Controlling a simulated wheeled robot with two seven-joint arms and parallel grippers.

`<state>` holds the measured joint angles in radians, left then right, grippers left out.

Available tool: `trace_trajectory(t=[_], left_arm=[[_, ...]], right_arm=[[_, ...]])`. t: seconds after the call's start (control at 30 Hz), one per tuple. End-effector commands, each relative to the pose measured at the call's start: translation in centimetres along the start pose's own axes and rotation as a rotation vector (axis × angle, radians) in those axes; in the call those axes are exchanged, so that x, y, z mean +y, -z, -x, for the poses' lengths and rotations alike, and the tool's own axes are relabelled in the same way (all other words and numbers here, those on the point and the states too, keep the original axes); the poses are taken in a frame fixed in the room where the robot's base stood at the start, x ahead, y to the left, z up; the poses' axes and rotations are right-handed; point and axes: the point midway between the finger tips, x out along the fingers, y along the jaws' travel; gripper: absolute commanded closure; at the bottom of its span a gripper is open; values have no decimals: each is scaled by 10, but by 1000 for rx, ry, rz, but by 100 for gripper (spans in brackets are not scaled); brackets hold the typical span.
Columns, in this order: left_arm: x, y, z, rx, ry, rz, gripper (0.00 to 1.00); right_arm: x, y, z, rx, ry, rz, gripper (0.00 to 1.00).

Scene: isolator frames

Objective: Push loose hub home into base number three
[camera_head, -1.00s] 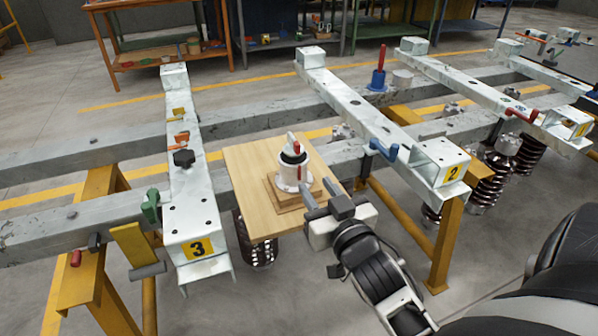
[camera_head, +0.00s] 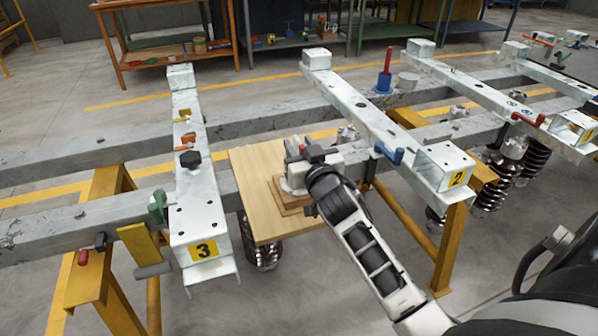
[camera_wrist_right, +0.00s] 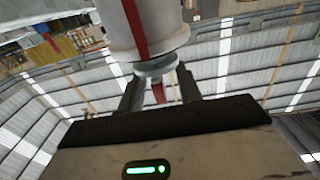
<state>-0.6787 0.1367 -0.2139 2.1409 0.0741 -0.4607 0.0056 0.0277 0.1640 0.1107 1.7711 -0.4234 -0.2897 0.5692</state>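A white cylindrical hub with a red stripe and a grey neck fills the top of the right wrist view (camera_wrist_right: 150,28). In the head view it stands on a wooden board (camera_head: 255,190), mostly hidden behind my right gripper (camera_head: 302,152). The board lies beside the frame beam marked with a yellow number 3 plate (camera_head: 203,250). In the right wrist view my right gripper (camera_wrist_right: 158,92) has its fingers apart on either side of the neck and a small red strip, with gaps showing. Contact with the hub cannot be told. My left gripper is out of view.
The beam marked 2 (camera_head: 440,165) runs to the right of the board. A blue clamp (camera_head: 388,153) sits on its side. Coil springs (camera_head: 495,180) hang at the right.

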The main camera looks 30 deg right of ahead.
Motion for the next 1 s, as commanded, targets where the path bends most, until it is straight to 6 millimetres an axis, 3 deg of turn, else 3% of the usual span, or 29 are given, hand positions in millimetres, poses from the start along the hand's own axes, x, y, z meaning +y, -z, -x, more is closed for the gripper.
trace_trajectory(t=[0.1,0.33,0.47,1.0], left_arm=[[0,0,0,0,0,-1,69],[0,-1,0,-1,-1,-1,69],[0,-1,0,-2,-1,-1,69],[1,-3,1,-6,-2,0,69]], right_arm=[[0,0,-9,0,1,1,65],[0,-1,-10,-1,1,1,65],[0,-1,-9,-1,1,1,100],[0,-1,-9,-1,1,0,100]])
